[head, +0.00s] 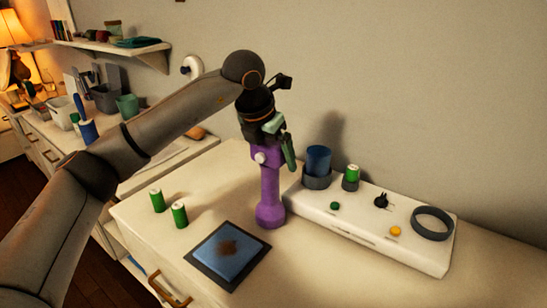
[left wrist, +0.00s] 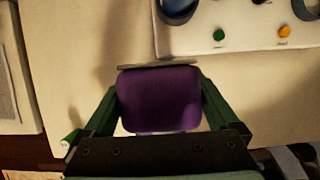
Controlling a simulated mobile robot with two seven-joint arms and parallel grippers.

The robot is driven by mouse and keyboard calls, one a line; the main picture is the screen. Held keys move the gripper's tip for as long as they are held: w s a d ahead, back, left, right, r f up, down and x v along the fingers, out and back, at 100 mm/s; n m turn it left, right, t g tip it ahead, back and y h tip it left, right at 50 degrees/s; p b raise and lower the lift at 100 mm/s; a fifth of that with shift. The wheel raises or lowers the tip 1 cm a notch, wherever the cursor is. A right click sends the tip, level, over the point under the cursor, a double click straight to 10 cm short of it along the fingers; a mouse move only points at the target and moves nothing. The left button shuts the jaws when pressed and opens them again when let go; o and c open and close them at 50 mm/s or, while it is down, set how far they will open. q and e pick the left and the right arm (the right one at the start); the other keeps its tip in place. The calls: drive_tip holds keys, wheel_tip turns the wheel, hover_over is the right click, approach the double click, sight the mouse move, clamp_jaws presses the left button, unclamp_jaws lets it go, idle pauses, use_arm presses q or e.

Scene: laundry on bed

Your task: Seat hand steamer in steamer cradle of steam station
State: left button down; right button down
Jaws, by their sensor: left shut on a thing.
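The purple hand steamer (head: 268,185) is upright over the dresser top, left of the steam station; I cannot tell whether its base touches the surface. My left gripper (head: 265,145) is shut on its upper part. In the left wrist view the steamer's purple top (left wrist: 158,98) fills the space between the green fingers (left wrist: 160,110). The white steam station (head: 365,228) lies to the right. A dark, empty ring (head: 415,226), which looks like the steamer cradle, stands at its right end. My right gripper is not in view.
On the station are a blue cup (head: 318,160) in a holder, a green canister (head: 351,172), a black knob (head: 381,201), a green button (head: 335,206) and a yellow button (head: 396,231).

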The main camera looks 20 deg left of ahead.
use_arm(q)
drive_tip(key=shift+f, duration=0.3)
drive_tip(key=shift+f, duration=0.15)
unclamp_jaws()
